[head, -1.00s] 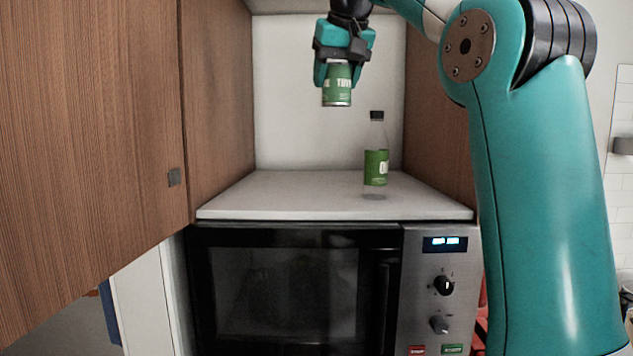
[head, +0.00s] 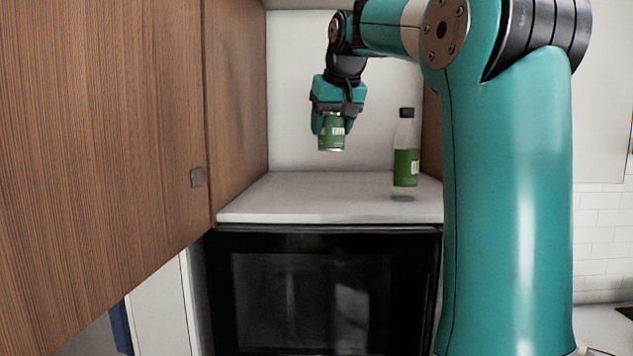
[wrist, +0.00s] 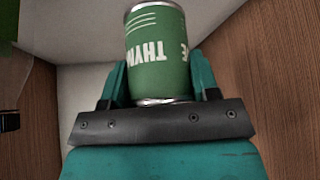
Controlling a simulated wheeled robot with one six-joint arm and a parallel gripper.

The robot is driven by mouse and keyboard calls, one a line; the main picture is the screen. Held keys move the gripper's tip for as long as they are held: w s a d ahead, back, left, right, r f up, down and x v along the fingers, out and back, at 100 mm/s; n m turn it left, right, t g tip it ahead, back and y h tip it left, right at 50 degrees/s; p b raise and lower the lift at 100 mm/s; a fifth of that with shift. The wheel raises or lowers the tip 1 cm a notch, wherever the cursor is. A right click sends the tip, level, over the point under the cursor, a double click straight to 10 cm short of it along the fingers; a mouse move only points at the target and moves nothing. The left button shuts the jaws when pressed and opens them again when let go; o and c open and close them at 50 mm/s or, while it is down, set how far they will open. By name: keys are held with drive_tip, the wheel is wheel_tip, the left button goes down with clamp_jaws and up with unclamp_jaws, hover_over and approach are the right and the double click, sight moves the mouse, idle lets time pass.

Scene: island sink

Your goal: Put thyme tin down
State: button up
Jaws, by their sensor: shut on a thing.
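The thyme tin (head: 332,132) is a small green can with white lettering and silver rims. My gripper (head: 332,120) is shut on it and holds it upright in the air above the pale shelf (head: 300,205), in front of the white back wall. A gap shows between the tin's bottom and the shelf in the head view.
A clear bottle with black cap and green label (head: 405,160) stands on the shelf's right side. A black-fronted oven (head: 310,290) is below. A wooden cabinet door (head: 110,130) stands at the left. The shelf's left and middle are clear.

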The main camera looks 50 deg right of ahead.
sight(328, 145)
drive_tip(key=shift+s+a+f+b, duration=0.2)
drive_tip(key=shift+a+f+b, duration=0.15)
drive_tip(key=shift+f, duration=0.25)
drive_tip(key=shift+s+a+f+b, duration=0.2)
drive_tip(key=shift+f+b, duration=0.25)
drive_tip(key=shift+f, duration=0.15)
drive_tip(key=shift+b+x, duration=0.7)
drive_tip(key=shift+x, duration=0.35)
drive_tip(key=shift+s+d+f+b, duration=0.15)
drive_tip(key=shift+d+f+b, duration=0.3)
drive_tip(key=shift+f, duration=0.1)
drive_tip(key=shift+s+d+f+b, duration=0.15)
drive_tip(key=shift+d+f+b, duration=0.2)
drive_tip(key=shift+d+f, duration=0.15)
drive_tip(key=shift+w+a+f, duration=0.1)
drive_tip(key=shift+a, duration=0.3)
wheel_tip(328, 145, down, 4)
drive_tip(key=b, duration=0.4)
drive_tip(key=shift+a, duration=0.2)
drive_tip(key=shift+f, duration=0.3)
drive_tip(key=o, duration=1.3)
drive_tip(key=shift+r, duration=0.15)
